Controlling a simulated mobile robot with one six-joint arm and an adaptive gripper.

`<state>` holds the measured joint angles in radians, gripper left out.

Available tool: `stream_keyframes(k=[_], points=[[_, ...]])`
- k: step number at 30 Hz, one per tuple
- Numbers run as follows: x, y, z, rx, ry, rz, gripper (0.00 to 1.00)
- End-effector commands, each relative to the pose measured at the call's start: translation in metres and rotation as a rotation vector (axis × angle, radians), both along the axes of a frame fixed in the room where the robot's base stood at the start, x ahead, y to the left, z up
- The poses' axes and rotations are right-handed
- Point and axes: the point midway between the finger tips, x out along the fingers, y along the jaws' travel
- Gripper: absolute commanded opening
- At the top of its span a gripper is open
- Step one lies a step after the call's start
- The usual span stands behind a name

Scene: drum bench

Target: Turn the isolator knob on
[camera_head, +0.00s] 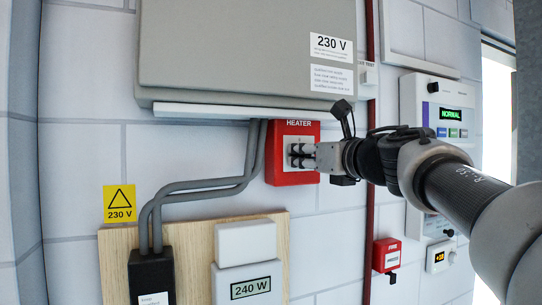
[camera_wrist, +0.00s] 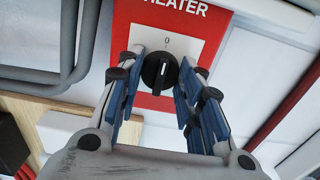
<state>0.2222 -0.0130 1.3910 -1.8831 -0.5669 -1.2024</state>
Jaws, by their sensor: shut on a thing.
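The isolator knob (camera_wrist: 160,72) is black and round with a raised grip bar. It sits on a white plate (camera_wrist: 165,45) in a red box labelled HEATER (camera_head: 292,178). A "0" is printed above the knob, and its bar stands close to upright, a little tilted. My gripper (camera_wrist: 162,75) has its blue-padded fingers on either side of the knob and is shut on it. In the head view my gripper (camera_head: 305,156) reaches the box from the right and hides the knob.
A grey 230 V cabinet (camera_head: 230,50) overhangs the box. Grey conduits (camera_head: 200,190) run down its left side to a wooden board (camera_head: 115,250). A red vertical pipe (camera_head: 371,220), a small red FIRE box (camera_head: 386,255) and a panel reading NORMAL (camera_head: 455,113) lie to the right.

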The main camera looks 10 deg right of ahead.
Motion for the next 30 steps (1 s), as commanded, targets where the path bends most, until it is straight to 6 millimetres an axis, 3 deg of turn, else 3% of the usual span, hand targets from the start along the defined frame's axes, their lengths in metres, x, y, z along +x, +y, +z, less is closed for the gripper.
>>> stream_keyframes(k=[11,30], points=[[0.0001,-0.0002,0.0028,0.138,0.046,-0.001,0.1],[-0.0001,0.0001,0.004,0.699,0.227,-0.001,0.1]])
